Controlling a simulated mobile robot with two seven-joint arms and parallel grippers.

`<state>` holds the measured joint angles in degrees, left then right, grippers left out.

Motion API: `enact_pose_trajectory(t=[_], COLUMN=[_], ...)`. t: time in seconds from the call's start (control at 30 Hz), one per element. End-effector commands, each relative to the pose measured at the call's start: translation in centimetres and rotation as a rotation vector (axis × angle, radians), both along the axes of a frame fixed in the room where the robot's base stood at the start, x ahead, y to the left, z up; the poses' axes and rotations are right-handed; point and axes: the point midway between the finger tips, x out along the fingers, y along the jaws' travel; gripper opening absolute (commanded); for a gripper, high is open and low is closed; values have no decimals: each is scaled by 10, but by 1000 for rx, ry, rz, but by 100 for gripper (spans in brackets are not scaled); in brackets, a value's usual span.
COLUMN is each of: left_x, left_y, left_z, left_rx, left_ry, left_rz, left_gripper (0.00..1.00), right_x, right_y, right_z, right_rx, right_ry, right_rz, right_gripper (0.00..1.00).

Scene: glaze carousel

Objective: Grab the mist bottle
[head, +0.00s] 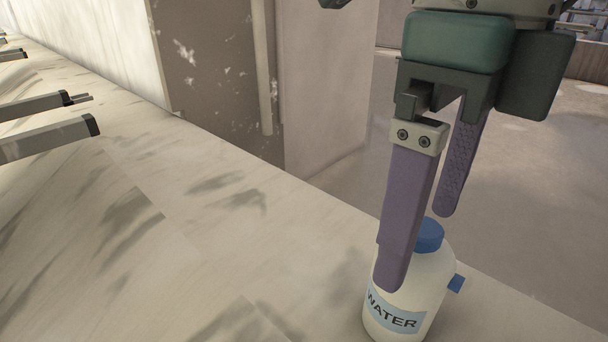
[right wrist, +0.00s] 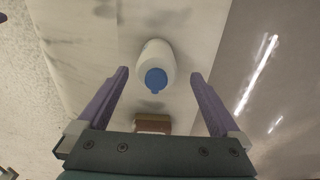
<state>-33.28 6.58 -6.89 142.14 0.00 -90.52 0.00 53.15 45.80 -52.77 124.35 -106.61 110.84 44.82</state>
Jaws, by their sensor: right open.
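The mist bottle (head: 436,283) is a white bottle with a blue cap and a label reading WATER. It stands upright near the table's edge, at the lower right of the head view. My right gripper (head: 418,250) is open above it, with one purple finger hiding part of the bottle. In the right wrist view the bottle (right wrist: 156,62) lies ahead of the open, empty fingers, roughly centred between them. My left gripper does not show.
The pale table (head: 180,230) is mostly bare to the left of the bottle. Several grey bars with black ends (head: 45,139) jut in at the left. A brown block (right wrist: 152,124) shows near my gripper's palm in the right wrist view. Floor lies beyond the table edge.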

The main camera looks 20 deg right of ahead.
Motion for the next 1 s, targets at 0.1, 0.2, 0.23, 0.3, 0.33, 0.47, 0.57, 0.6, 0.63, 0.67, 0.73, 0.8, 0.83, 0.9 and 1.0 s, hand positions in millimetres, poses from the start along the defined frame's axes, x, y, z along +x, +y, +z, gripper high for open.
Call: enact_pose_trajectory(t=[0.1,0.2,0.23,0.3,0.33,0.47,0.57,0.6,0.63,0.67,0.73,0.8,0.83,0.9,1.0], left_x=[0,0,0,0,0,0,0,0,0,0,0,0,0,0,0], left_y=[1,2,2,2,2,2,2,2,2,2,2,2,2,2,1], left_z=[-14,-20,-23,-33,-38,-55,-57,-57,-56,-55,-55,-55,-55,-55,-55], left_rx=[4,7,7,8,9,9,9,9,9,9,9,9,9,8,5], left_ry=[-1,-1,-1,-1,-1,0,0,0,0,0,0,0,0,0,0], left_rz=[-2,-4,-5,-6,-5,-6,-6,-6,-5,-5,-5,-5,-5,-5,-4], left_gripper=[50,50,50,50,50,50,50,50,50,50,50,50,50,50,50], right_x=[-1,-1,-1,-2,-2,-3,-3,-3,-3,-3,-3,-3,-3,-3,-3], right_y=[0,1,1,2,3,3,3,3,3,3,3,3,3,3,3], right_z=[-19,-26,-29,-40,-45,-66,-70,-70,-69,-68,-68,-68,-68,-67,-67], right_rx=[1,2,2,2,2,3,4,4,4,4,4,4,4,4,4], right_ry=[1,1,1,2,2,2,1,1,1,1,1,1,1,1,1], right_rz=[1,2,2,2,2,1,2,2,2,2,2,2,2,2,2], right_gripper=[100,100,100,100,100,100,100,100,100,100,100,94,91,83,72])
